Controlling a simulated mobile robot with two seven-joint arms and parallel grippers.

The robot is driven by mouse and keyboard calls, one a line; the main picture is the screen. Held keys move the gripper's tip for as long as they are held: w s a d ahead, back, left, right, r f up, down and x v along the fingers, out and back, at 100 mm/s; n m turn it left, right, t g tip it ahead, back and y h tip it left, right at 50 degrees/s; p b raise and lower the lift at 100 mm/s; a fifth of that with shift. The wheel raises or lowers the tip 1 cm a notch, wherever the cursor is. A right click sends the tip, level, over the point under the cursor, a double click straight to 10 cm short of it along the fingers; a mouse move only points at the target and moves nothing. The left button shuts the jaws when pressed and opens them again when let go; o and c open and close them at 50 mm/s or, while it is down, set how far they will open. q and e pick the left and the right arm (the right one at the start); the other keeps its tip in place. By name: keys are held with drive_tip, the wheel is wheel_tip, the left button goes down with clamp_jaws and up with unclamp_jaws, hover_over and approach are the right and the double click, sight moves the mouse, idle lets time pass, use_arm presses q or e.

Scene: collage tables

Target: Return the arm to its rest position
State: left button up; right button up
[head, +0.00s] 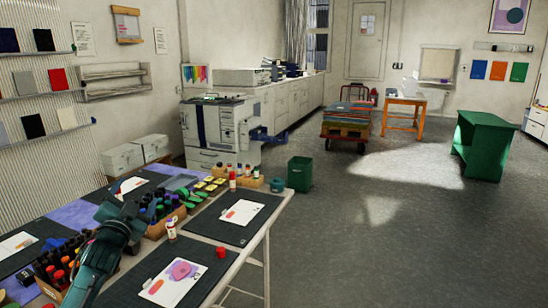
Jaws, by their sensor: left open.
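My left arm (97,268) is teal and reaches in from the bottom left over the collage table (235,262). My left gripper (112,212) is at its far end, above the table beside a wooden box of bottles (160,212). It is open; the fingertips are small and dark, and I see nothing held in them. My right gripper is not in view.
Dark mats with collage cards (172,284) (242,211) lie along the table.

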use_arm(q)
drive_tip(key=s+d+f+n+g+h, duration=0.1)
drive_tip(key=s+d+f+g, duration=0.2)
drive_tip(key=f, duration=0.4)
drive_tip(key=s+d+f+n+g, duration=0.1)
drive_tip(key=s+d+f+n, duration=0.15)
drive_tip(key=s+f, duration=0.35)
drive_tip(key=s+d+f+n+g+h, duration=0.1)
drive_tip(key=s+d+f+g, duration=0.15)
drive_tip(key=f, duration=0.55)
drive_tip(key=s+d+f+g, duration=0.1)
drive_tip(key=s+d+f, duration=0.2)
drive_tip(key=s, duration=0.6)
drive_tip(key=s+d+f+g+h, duration=0.1)
drive_tip(key=s+d+f, duration=0.2)
drive_tip(key=s, duration=0.6)
drive_tip(key=s+d+f+g+h, duration=0.1)
drive_tip(key=s+d+f, duration=0.3)
drive_tip(key=s, duration=0.6)
drive_tip(key=shift+d+n, duration=0.35)
drive_tip(key=shift+d, duration=0.85)
